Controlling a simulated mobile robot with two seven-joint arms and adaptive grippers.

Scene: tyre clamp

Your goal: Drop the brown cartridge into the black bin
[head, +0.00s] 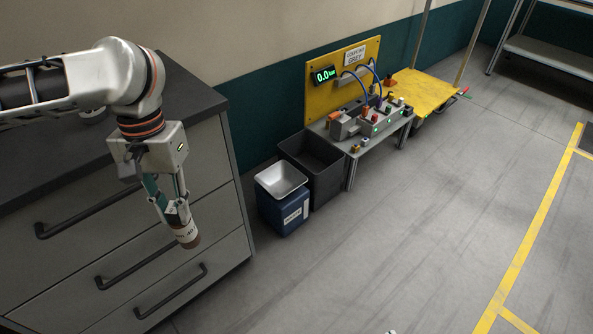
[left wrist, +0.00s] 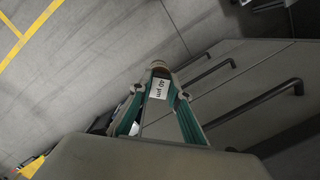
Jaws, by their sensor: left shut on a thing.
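My left gripper (head: 177,208) is shut on the brown cartridge (head: 187,237), which has a white label. It holds the cartridge pointing downward in front of the grey drawer cabinet. In the left wrist view the cartridge (left wrist: 159,88) sits between the two green-sided fingers, its label reading "40 µm". The black bin (head: 322,170) stands open on the floor, to the right of the gripper in the head view and apart from it. The bin's inside looks dark and its floor is partly hidden.
A blue bin (head: 284,214) with a pale open top stands just in front of the black bin. A small bench (head: 368,137) with fittings and a yellow panel (head: 343,80) is to the right. The drawer cabinet (head: 120,240) has protruding handles. The floor at right is clear.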

